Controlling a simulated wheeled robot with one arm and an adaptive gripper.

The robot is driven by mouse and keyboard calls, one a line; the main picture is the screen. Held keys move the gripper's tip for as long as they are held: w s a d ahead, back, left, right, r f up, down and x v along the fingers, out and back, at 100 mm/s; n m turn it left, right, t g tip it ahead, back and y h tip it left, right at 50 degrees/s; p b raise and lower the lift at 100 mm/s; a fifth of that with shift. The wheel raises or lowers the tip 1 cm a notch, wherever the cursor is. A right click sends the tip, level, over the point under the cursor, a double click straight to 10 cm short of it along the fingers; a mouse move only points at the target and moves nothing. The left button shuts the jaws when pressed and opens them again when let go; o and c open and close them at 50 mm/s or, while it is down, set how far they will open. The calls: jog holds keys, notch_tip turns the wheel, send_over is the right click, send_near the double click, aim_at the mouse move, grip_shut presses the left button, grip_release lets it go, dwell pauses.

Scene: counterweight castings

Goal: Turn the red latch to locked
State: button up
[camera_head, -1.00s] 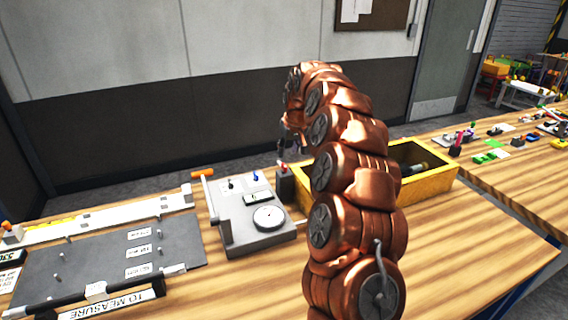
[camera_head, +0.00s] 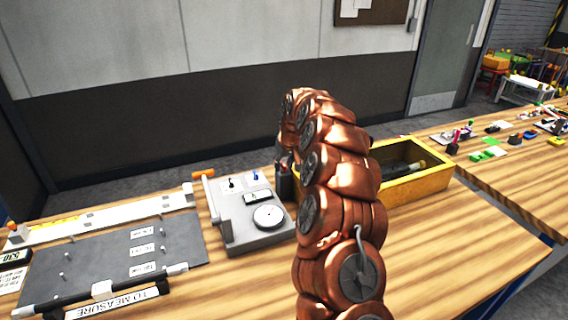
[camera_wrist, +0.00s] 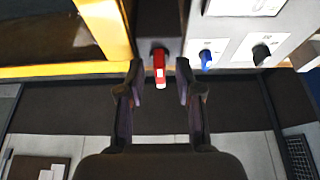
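The red latch (camera_wrist: 158,65) is a small red lever with a pale tip on a dark grey block (camera_wrist: 158,20) in the wrist view. My gripper (camera_wrist: 160,80) is open, with one dark finger on each side of the latch and a visible gap to both. In the head view the dark block (camera_head: 285,185) stands between the grey panel box and the yellow bin, and my copper arm bends over beside it. The latch and my fingers are mostly hidden there by the end of my arm.
The grey panel box (camera_head: 240,222) with small switches and a round dial stands left of the block. The yellow bin (camera_head: 415,187) stands right of it. A dark measuring board (camera_head: 90,262) lies at left. The table front (camera_head: 450,250) is clear.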

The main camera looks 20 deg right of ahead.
grip_shut()
